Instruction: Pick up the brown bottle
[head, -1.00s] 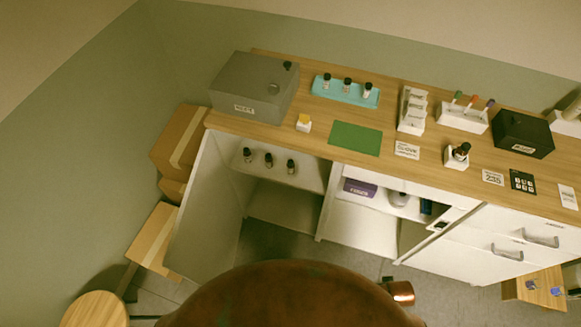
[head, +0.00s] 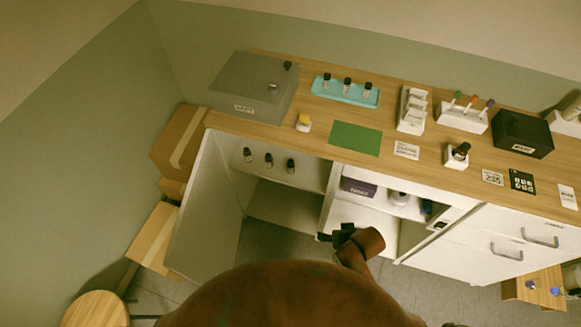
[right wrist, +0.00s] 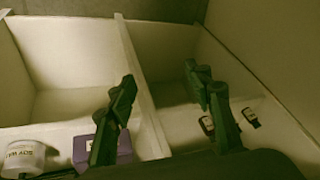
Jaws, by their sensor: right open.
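Several small dark bottles are in view, and their colours are too dim for me to tell which is brown. Three bottles (head: 268,160) stand in a row on the shelf of the open left cabinet. Three more (head: 347,85) stand on the teal tray (head: 326,91) on the counter. Another dark bottle (head: 461,151) sits in a white holder at right. My right gripper (head: 327,236) is open and empty before the cabinet, below and right of the shelf row. In the right wrist view its fingers (right wrist: 163,88) are spread, with two small dark bottles (right wrist: 250,117) near the right finger. My left gripper is out of view.
A divider (head: 326,203) separates the left cabinet from one holding a purple box (head: 358,188) and a white jar (head: 398,198). The open door (head: 207,210) bounds the left side. A grey box (head: 250,88) and green mat (head: 355,138) are on the counter.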

